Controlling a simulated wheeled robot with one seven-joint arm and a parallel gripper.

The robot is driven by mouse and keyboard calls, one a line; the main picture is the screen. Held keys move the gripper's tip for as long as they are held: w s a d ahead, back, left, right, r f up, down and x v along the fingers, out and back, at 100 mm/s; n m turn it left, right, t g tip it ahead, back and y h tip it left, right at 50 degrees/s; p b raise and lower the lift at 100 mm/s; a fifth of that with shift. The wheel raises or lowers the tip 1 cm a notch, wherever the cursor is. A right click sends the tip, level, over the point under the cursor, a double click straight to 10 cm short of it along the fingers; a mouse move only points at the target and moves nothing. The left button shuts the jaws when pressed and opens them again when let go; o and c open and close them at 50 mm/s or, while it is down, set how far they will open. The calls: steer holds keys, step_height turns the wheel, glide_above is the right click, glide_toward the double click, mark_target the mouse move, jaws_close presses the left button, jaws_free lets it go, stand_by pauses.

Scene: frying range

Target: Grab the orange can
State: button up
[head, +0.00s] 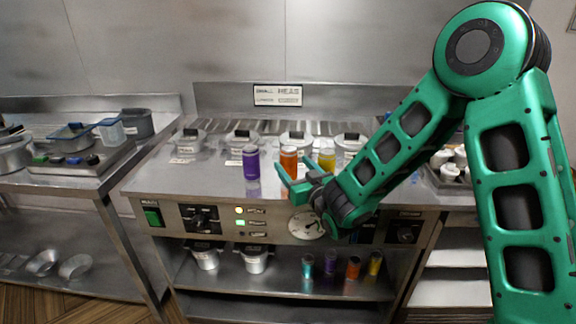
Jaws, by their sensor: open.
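The orange can (289,160) stands upright on the steel range top, between a purple can (251,162) on its left and a yellow can (327,159) on its right. My gripper (287,184) is open at the front edge of the range top, in front of the orange can and near its base. One green finger reaches up and left, and the fingers cover part of the space before the can. I cannot tell whether a finger touches the can. Another orange can (353,267) stands on the shelf below.
Lidded pots (242,138) line the back of the range top. Below its front edge is a control panel (201,219) with knobs and lights. The shelf also holds small pots (254,258) and coloured cans. The range top left of the purple can is clear.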

steer(key=c, duration=1.3)
steer(key=shift+r, duration=0.1)
steer(key=shift+c, duration=0.2)
